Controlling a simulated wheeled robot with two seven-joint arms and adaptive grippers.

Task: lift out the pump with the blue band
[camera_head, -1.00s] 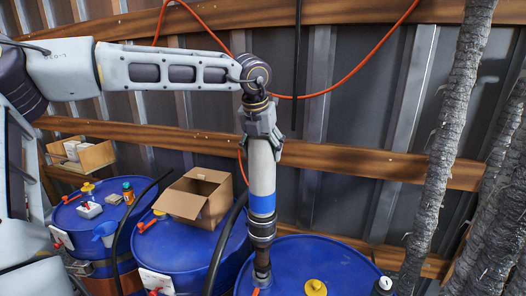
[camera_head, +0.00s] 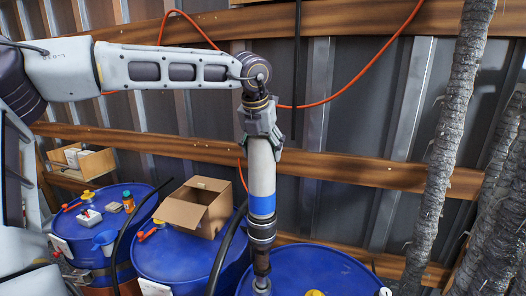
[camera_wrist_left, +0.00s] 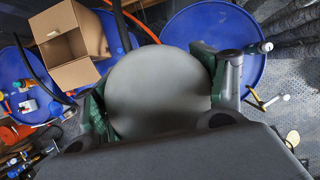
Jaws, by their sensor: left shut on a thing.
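The pump with the blue band (camera_head: 262,205) stands upright in the head view, with a grey upper tube, a blue ring and a dark lower part. Its thin lower end meets the right blue drum (camera_head: 325,268); how deep it sits in the drum I cannot tell. My left gripper (camera_head: 261,145) is shut on the pump's top from above. In the left wrist view the pump's round grey top (camera_wrist_left: 160,92) fills the space between the green-padded fingers. My right gripper is not in view.
Two more blue drums stand to the left, the middle one (camera_head: 165,262) with an open cardboard box (camera_head: 205,212) on it. A black hose (camera_head: 226,250) runs close beside the pump. A wall with wooden beams is behind, and bark-covered trunks (camera_head: 450,140) stand at right.

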